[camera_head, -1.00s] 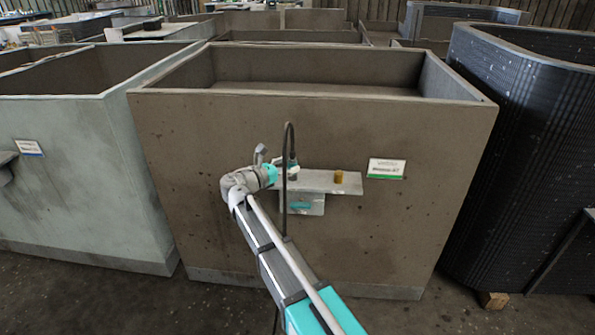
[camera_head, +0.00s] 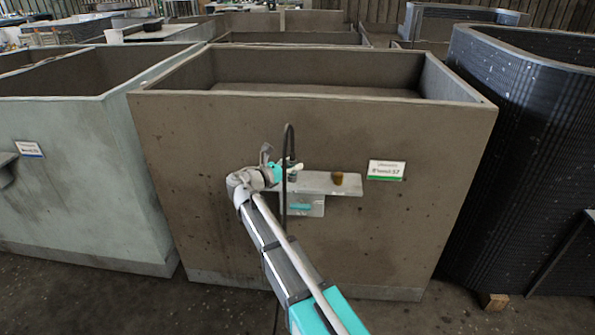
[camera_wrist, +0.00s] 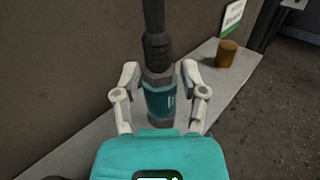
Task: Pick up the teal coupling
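The teal coupling (camera_wrist: 160,100) shows in the wrist view as a short banded cylinder below a thick dark hose end. It stands between the two pale fingers of my gripper (camera_wrist: 161,82). The fingers are apart, with a visible gap on each side of the coupling, so my gripper is open around it. In the head view my gripper (camera_head: 291,170) is at the left part of the grey shelf (camera_head: 318,183), beside the dark hose (camera_head: 289,140). The coupling cannot be told apart from the gripper there. The coupling's lower end is close to the shelf; contact is unclear.
A brown-yellow cylinder (camera_head: 339,179) stands on the shelf to the right; it also shows in the wrist view (camera_wrist: 228,54). A label (camera_head: 386,170) is on the brown tank wall (camera_head: 400,230) behind. A teal piece (camera_head: 301,207) shows on the panel under the shelf.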

